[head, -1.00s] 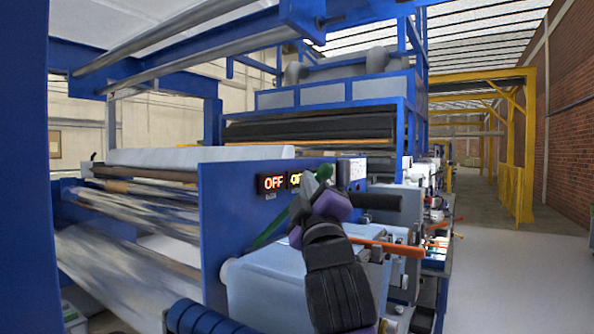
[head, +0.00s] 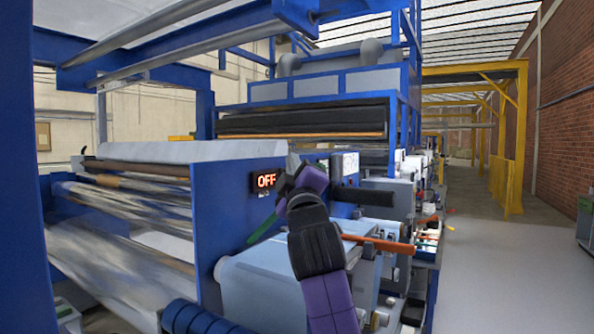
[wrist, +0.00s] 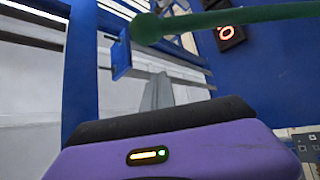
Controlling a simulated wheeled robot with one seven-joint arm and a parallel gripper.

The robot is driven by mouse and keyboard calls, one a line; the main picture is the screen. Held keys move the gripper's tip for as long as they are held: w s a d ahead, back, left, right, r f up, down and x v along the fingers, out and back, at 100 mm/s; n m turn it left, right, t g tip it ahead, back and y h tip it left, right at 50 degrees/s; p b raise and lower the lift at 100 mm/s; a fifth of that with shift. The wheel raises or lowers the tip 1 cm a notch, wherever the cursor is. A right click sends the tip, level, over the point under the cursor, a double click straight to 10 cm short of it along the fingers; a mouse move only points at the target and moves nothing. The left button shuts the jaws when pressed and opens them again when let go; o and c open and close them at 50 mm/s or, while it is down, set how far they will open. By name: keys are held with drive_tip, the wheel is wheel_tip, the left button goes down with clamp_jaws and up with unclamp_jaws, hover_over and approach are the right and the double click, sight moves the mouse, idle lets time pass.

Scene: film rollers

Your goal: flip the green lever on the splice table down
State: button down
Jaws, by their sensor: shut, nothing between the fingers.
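The green lever (head: 263,227) shows in the head view as a short slanted green bar beside the blue panel. Its upper part is hidden behind my gripper and arm. In the wrist view the green lever (wrist: 240,16) crosses the top of the picture, its rounded knob end at left. My gripper (head: 293,162) is in front of the blue panel, fingers pointing up. In the wrist view my gripper (wrist: 160,90) is shut and empty, its grey fingertips below the knob with a visible gap in the picture. Contact with the lever cannot be seen.
An OFF display (head: 266,181) is lit on the blue panel (head: 236,205). An orange-red bar (head: 378,243) sticks out right of my arm, below a black roller (head: 362,197). A pale blue machine box (head: 262,270) stands below. Open floor (head: 500,270) lies at right.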

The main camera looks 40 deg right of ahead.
drive_tip(key=shift+s+d+f+p, duration=0.1)
drive_tip(key=shift+d+f+p, duration=0.15)
drive_tip(key=shift+d, duration=0.3)
drive_tip(key=shift+s+d+f+p, duration=0.15)
drive_tip(key=shift+d+f+p, duration=0.05)
drive_tip(key=shift+d, duration=0.4)
drive_tip(key=shift+s+d+f+p, duration=0.1)
drive_tip(key=shift+d+f+p, duration=0.15)
drive_tip(key=shift+d, duration=0.3)
drive_tip(key=shift+f, duration=0.1)
